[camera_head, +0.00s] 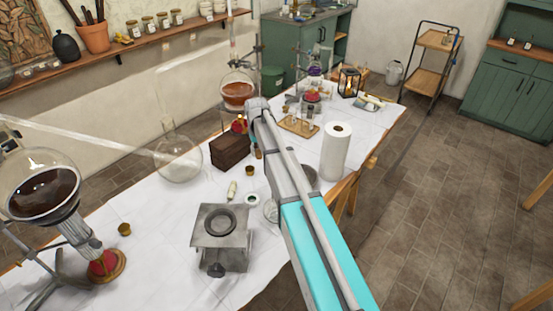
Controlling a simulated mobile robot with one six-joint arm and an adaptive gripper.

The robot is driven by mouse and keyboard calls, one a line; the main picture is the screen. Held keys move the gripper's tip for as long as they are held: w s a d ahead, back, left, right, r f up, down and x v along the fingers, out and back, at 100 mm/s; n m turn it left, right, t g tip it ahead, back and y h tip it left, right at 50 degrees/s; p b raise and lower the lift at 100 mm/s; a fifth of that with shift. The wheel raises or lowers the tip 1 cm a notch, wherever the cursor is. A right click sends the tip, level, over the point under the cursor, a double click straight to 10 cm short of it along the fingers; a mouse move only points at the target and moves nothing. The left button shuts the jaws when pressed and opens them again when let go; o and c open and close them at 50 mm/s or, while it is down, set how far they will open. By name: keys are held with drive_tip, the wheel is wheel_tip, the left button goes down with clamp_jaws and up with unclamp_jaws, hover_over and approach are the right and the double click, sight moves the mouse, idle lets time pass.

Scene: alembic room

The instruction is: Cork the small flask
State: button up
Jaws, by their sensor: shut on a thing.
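My grey and turquoise arm reaches up over the white-covered table (165,215), and its far end is by the dark wooden box. My gripper is hidden behind the arm, so I cannot see its fingers or anything in them. Small brown cork-like pieces stand on the table, one (250,171) by the box and one (124,229) at the left. I cannot tell which vessel is the small flask. A clear round flask (178,160) stands left of the box. A small flask with purple liquid (315,70) is on a stand at the far end.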

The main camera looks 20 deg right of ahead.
sight(258, 152)
wheel_tip(258, 152, up, 11)
drive_tip(key=p, duration=0.9)
drive_tip(key=shift+f, duration=0.2)
drive_tip(key=shift+a, duration=0.2)
